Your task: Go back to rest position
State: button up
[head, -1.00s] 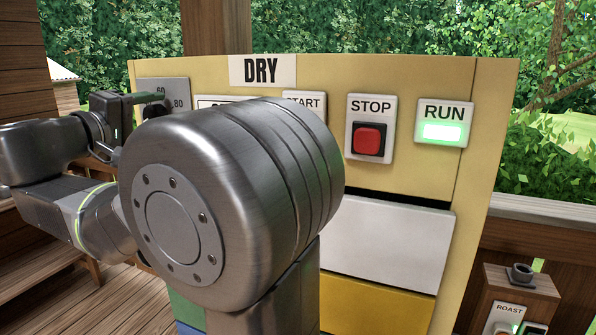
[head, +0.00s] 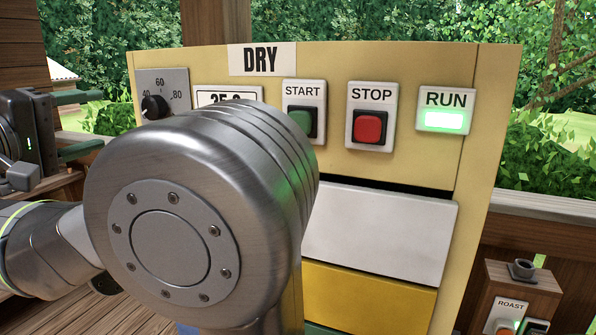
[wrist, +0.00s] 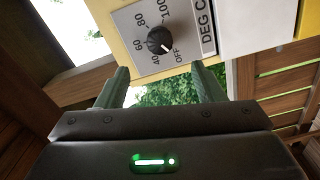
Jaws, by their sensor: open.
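My gripper (wrist: 165,85) is open and empty in the wrist view, its two green fingers apart. The dial (wrist: 160,41) of the yellow DRY panel is beyond the fingertips there, apart from them. In the head view, part of my gripper shows at the left edge, left of the panel (head: 400,60). My large grey arm joint hides the panel's lower left and part of its display (head: 228,98).
A white drawer front (head: 380,230) and a yellow one (head: 370,298) lie below the buttons. A wooden ROAST box (head: 512,285) stands at lower right. Wooden planks and a rail are around the panel, with greenery behind.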

aim_at(148, 111)
jog(key=p+x, duration=0.1)
jog(key=x, duration=1.1)
jog(key=shift+w+d+p, duration=0.2)
jog(key=shift+p, duration=0.2)
jog(key=shift+s+a+f+m+b, duration=0.15)
jog(key=shift+m+b, duration=0.45)
jog(key=shift+m, duration=0.4)
jog(key=m+b, duration=0.1)
jog(key=m, duration=0.2)
jog(key=shift+m, duration=0.3)
jog(key=m, duration=0.6)
jog(key=shift+s+a+m, duration=0.1)
jog(key=shift+a+m, duration=0.05)
jog(key=shift+m, duration=0.25)
jog(key=shift+v, duration=1)
